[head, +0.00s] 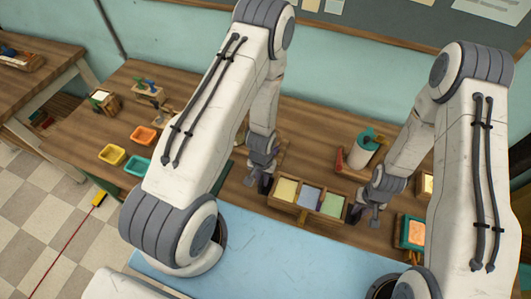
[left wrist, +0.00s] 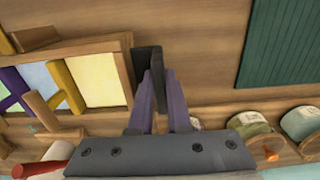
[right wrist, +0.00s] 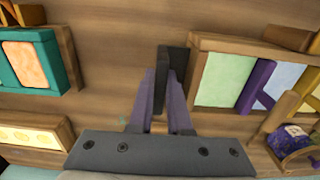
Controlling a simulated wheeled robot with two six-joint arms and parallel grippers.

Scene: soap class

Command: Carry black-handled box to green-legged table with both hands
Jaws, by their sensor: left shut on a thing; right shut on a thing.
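The black-handled box (head: 296,208) is a wooden box with three compartments, with yellow, pale blue and green insides, on or just above the wooden table. My left gripper (head: 266,185) is shut on the black handle (left wrist: 148,75) at its left end. My right gripper (head: 358,212) is shut on the black handle (right wrist: 173,75) at its right end. The box also shows at the left of the left wrist view (left wrist: 126,62) and at the right of the right wrist view (right wrist: 194,75). I cannot tell whether it is lifted.
The wooden table (head: 72,130) also bears an orange tray (head: 143,135), a yellow tray (head: 112,154), a teal tray (head: 136,167) and a white container with a green top (head: 362,152). A teal-framed box (head: 411,232) stands right of my right gripper. Checkered floor (head: 60,215) is open at left.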

